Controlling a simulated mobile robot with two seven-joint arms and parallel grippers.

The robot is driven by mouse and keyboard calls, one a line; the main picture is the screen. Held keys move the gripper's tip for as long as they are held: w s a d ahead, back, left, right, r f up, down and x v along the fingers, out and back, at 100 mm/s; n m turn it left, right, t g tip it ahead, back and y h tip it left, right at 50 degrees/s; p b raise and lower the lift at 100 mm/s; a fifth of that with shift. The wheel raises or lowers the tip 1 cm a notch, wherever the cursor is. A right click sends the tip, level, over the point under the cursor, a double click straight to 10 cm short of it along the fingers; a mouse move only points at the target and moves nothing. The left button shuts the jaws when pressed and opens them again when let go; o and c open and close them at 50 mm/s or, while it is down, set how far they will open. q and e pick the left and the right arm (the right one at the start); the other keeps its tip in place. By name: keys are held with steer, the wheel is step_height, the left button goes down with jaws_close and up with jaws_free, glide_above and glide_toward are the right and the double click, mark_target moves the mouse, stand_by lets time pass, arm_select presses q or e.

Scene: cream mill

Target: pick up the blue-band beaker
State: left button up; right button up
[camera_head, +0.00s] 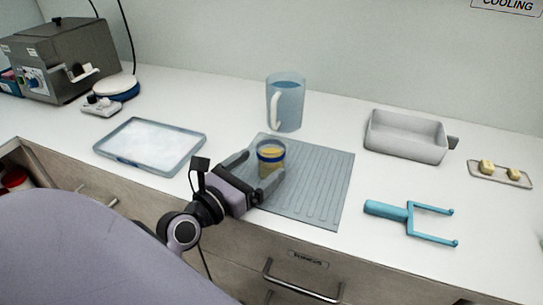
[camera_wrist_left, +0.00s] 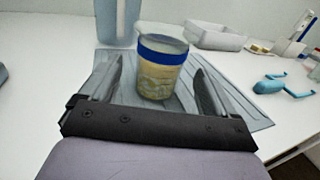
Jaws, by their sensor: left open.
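The blue-band beaker (camera_head: 270,158) is a small clear cup with yellowish contents and a blue band near its rim. It stands upright on a grey ribbed mat (camera_head: 325,185). My left gripper (camera_head: 258,172) is open, with one finger on each side of the beaker. The left wrist view shows the beaker (camera_wrist_left: 162,68) between the two fingers (camera_wrist_left: 158,85), with visible gaps on both sides. My right gripper is not in view.
A blue pitcher (camera_head: 289,103) stands behind the beaker. A tray of white material (camera_head: 150,143) lies left. A grey pan (camera_head: 405,138), a blue forked tool (camera_head: 412,215) and a small tray with yellow cubes (camera_head: 499,173) are right. A drawer (camera_head: 20,185) stands open at far left.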

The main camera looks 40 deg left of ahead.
arm_select(q)
steer(key=shift+w+d, duration=0.15)
steer(key=shift+w, duration=1.6)
steer(key=shift+w+d, duration=0.1)
steer(key=shift+w, duration=1.6)
steer(key=c, duration=1.1)
steer(key=shift+r+p, duration=0.15)
steer(key=shift+p, duration=0.25)
